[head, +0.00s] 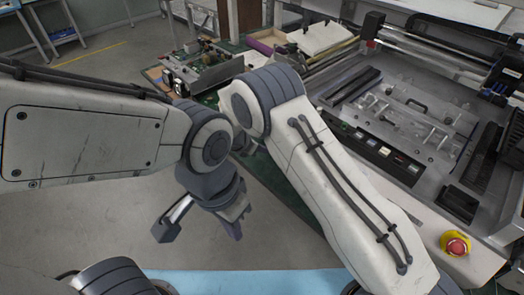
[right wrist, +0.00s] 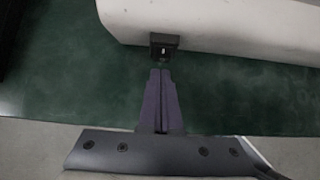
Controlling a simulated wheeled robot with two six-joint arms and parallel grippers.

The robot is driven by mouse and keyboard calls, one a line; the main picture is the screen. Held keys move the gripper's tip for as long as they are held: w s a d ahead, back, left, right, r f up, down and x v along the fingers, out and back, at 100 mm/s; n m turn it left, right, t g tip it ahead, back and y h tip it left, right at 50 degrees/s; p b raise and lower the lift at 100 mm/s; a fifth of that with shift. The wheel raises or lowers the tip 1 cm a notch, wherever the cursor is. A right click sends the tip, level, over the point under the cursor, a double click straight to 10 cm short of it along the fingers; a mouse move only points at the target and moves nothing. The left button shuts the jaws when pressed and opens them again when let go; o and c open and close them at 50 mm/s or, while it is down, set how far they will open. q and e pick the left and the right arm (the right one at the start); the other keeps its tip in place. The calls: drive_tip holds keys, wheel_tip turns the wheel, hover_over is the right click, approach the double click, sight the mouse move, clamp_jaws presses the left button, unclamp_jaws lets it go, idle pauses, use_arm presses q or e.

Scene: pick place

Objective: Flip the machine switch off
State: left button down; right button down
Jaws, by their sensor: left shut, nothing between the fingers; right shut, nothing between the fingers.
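The machine switch (right wrist: 164,46) is a small black box with a light mark in its middle. It sits on the lower edge of a white machine housing (right wrist: 225,22) in the right wrist view. My right gripper (right wrist: 160,72) is shut and empty, with its purple fingertips just below the switch in the picture. A small gap seems to show between them; contact cannot be told. In the head view the switch cannot be made out and my right gripper is hidden behind my arms. My left gripper (head: 236,226) is shut and empty, pointing down over the grey floor.
A large grey machine (head: 420,110) with a row of buttons fills the right side. A red emergency button (head: 456,246) on a yellow base sits at its front corner. Electronic equipment (head: 203,70) stands at the back on a green surface. Open floor (head: 90,215) lies at left.

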drive_tip(key=shift+w+d, duration=0.15)
drive_tip(key=shift+d, duration=0.25)
drive_tip(key=shift+d+f+b, duration=0.1)
drive_tip(key=shift+f+b, duration=0.35)
drive_tip(key=shift+b, duration=0.55)
drive_tip(key=shift+r+p, duration=0.35)
drive_tip(key=shift+r, duration=0.05)
drive_tip(key=shift+w, duration=0.1)
